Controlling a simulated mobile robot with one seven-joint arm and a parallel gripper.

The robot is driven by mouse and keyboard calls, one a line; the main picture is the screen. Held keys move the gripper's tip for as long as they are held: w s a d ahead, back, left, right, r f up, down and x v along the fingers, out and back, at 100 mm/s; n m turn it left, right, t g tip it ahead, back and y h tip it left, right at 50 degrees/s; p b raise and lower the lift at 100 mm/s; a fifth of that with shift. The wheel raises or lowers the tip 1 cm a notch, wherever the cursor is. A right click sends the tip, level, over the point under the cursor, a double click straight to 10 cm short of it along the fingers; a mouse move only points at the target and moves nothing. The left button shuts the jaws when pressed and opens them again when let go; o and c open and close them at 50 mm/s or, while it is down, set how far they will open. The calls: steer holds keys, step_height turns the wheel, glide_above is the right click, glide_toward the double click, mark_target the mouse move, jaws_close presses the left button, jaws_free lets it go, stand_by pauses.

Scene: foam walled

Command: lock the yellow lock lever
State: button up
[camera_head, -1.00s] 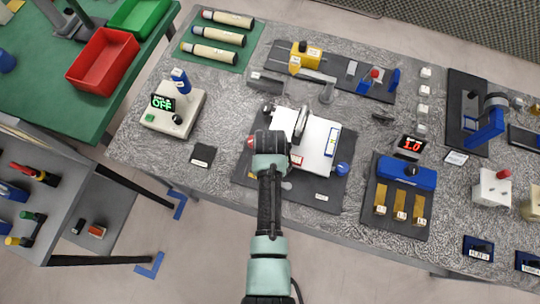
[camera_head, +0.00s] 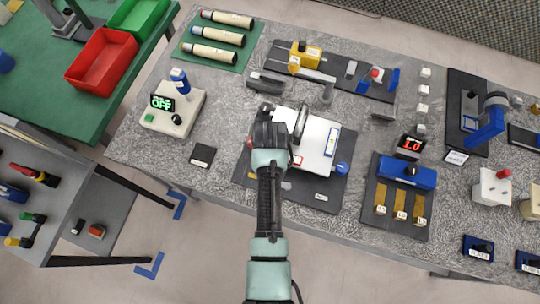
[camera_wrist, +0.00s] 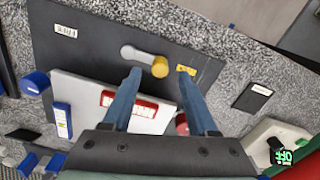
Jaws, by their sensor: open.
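The lock lever shows in the wrist view, with a yellow round end (camera_wrist: 160,67) and a short grey arm running left from it. It lies on the dark base plate (camera_wrist: 85,40), beside the white box (camera_wrist: 85,92). My gripper (camera_wrist: 160,75) is open, its two blue fingers on either side of the yellow end in the picture. I cannot tell whether they touch it or are above it. In the head view my gripper (camera_head: 268,132) is over the left part of the box, and my arm hides the yellow end.
The box carries a red-framed label (camera_wrist: 135,104), a red knob (camera_wrist: 182,124) and a blue knob (camera_wrist: 35,83). A black square pad (camera_head: 202,155) and a device reading OFF (camera_head: 172,108) stand to the left. Other fixtures, including a blue-topped one (camera_head: 407,172), stand right.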

step_height(320, 180, up, 10)
steer(key=b, duration=0.1)
steer(key=shift+f, duration=0.2)
stand_by(0.4)
steer(key=w+r+t+b, duration=0.2)
steer(key=w+r+t, duration=0.8)
steer(key=w+r, duration=0.75)
step_height(320, 180, up, 15)
steer(key=t, duration=0.5)
steer(key=s+r+t+b, duration=0.1)
steer(key=s+r+t, duration=0.5)
steer(key=r, duration=0.8)
steer(key=s+r+t+b, duration=0.1)
steer(key=s+r+t, duration=0.5)
steer(key=r, duration=0.8)
steer(key=s, duration=0.3)
steer(key=shift+s+n, duration=0.4)
